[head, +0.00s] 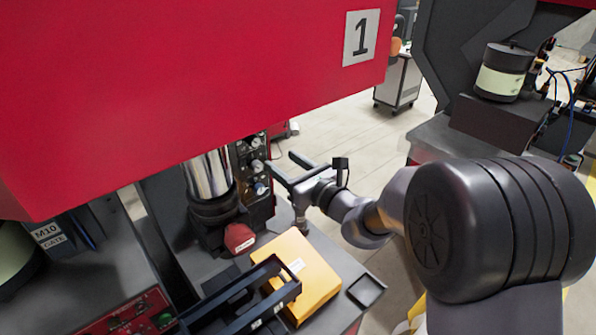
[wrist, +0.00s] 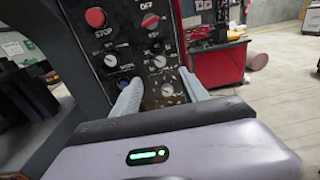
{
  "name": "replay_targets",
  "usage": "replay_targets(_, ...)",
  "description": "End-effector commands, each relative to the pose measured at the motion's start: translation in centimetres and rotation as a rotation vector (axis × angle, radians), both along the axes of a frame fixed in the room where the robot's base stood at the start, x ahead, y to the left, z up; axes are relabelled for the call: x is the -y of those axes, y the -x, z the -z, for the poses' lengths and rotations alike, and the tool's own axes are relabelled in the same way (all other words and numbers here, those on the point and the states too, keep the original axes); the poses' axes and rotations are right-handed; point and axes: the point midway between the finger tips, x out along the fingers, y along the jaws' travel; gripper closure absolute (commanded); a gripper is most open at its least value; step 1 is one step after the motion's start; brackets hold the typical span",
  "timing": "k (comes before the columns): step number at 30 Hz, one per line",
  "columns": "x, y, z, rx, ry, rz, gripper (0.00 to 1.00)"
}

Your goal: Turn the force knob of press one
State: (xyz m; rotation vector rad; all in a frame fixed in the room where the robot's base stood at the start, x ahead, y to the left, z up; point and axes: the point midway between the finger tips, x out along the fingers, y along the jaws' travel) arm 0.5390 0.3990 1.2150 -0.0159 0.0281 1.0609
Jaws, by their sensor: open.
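Press one is the red machine with a "1" plate (head: 361,37). Its dark control panel (head: 247,177) stands beside the shiny cylinder, with several small knobs and dials. In the wrist view the panel (wrist: 136,45) fills the middle. It carries a red STOP button (wrist: 95,17), a red OFF switch (wrist: 150,20) and several pale dials, among them an upper right dial (wrist: 160,61) and a lower dial (wrist: 167,89). I cannot read which is the force knob. My gripper (head: 280,160) is open and empty, its fingers pointing at the panel. In the wrist view my gripper (wrist: 160,84) has the lower dial between its fingers in the picture; contact cannot be told.
A red cabinet (wrist: 215,65) stands behind the panel. Open floor lies to the right.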

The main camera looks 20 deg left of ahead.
Motion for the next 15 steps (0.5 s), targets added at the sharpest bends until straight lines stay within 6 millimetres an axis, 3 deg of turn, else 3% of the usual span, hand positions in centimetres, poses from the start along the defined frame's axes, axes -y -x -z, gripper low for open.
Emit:
replay_targets(3,2.8,1.5,-0.2,-0.001,0.0,0.003,0.48)
replay_targets(6,4.4,2.3,-0.2,0.001,-0.001,0.002,0.48)
replay_targets(15,5.3,3.0,-0.2,0.0,0.0,-0.001,0.48)
